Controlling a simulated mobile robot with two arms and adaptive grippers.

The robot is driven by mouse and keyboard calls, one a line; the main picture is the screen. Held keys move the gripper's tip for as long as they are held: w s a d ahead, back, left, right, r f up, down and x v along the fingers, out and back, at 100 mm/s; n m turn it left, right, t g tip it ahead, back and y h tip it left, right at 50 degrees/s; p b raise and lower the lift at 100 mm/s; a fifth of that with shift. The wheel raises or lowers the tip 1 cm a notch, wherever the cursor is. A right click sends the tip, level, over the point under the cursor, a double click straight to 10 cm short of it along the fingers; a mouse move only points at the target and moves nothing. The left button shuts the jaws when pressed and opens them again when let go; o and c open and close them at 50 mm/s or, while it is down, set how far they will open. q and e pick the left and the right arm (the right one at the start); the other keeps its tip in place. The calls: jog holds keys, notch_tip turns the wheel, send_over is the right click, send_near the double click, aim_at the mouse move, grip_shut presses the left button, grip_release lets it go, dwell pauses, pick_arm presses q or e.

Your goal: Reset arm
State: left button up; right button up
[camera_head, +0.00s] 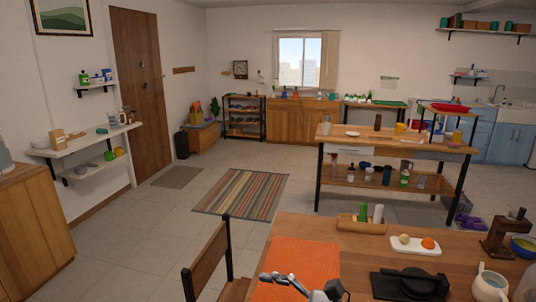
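A grey and black part of my gripper (297,284) shows at the bottom edge over the orange mat (305,257), reaching in from the lower right, so I take it as my right one. Most of it is cut off by the frame, and I cannot tell whether it is open or shut. I see nothing held in it. My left gripper is not in view. The wooden table (455,248) lies under the mat.
On the table stand a wooden caddy (360,225) with green and white containers, a white plate (416,248), a black tray (408,284), a brown grinder (503,240) and a white pot (489,286). A chair (207,262) stands at the left edge.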

jog(key=w+d+r+m+t+h, duration=0.2)
jog(key=d+m+t+h, duration=0.4)
jog(key=m, duration=0.8)
jog(key=w+d+r+m+t+h, duration=0.15)
jog(key=d+m+t, duration=0.25)
jog(key=m+t, duration=0.65)
jog(key=s+d+f+m+g+h, duration=0.4)
jog(key=d+f+m+g+h, duration=0.45)
jog(key=f+m, duration=0.7)
jog(key=s+d+f+m+g, duration=0.1)
jog(key=s+f+m+g, duration=0.3)
jog(key=s, duration=0.3)
jog(key=s+d+f+m+g+h, duration=0.1)
jog(key=s+f+m+g, duration=0.1)
jog(key=s+f+m, duration=0.45)
jog(key=s+d+f+m+g, duration=0.1)
jog(key=s+m+g, duration=0.3)
jog(key=s, duration=0.5)
notch_tip(320, 180, down, 24)
jog(key=f, duration=0.1)
jog(key=s+d+f+g, duration=0.2)
jog(key=s+f, duration=1.5)
jog(key=shift+s+d+f+n, duration=0.15)
jog(key=shift+s+d+n, duration=0.2)
jog(key=shift+n, duration=0.1)
